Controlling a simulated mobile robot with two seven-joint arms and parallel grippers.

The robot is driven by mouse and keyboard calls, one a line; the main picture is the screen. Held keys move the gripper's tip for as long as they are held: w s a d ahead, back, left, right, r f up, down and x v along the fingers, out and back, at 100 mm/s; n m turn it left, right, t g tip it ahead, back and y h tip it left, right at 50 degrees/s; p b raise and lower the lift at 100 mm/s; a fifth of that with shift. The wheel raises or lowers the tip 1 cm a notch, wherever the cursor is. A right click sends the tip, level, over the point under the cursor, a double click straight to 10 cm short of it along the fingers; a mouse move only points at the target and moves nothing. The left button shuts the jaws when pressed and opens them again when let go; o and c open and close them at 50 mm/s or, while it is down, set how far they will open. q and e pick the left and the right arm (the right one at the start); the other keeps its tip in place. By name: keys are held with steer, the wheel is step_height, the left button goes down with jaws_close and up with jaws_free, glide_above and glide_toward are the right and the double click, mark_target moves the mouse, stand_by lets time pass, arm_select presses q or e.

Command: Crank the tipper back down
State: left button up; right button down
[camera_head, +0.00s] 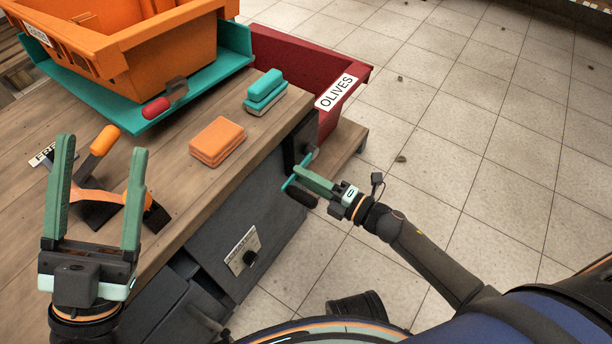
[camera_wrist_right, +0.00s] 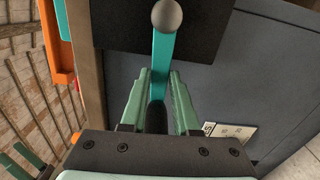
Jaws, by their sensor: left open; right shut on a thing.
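The tipper is a teal platform (camera_head: 190,85) on the bench's far left, carrying an orange crate (camera_head: 165,50); I cannot tell its exact tilt. The crank's teal arm (camera_head: 290,183) is on the bench's right side, by a dark plate. My right gripper (camera_head: 302,180) is shut on the crank's black handle (camera_head: 301,197). In the right wrist view the handle (camera_wrist_right: 157,118) sits between the fingers, with the teal crank arm (camera_wrist_right: 163,65) beyond. My left gripper (camera_head: 102,150) is open and empty above the bench's near left part.
A dark red crate (camera_head: 300,60) labelled OLIVES stands behind.

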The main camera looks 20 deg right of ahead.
steer(key=shift+f+n, duration=0.3)
steer(key=shift+n, duration=0.1)
steer(key=c, duration=0.7)
jaws_free()
steer(key=shift+r, duration=0.1)
steer(key=shift+o, duration=0.2)
steer(key=p+v, duration=0.3)
steer(key=v, duration=0.9)
steer(key=shift+s+d, duration=0.2)
steer(key=shift+d, duration=0.05)
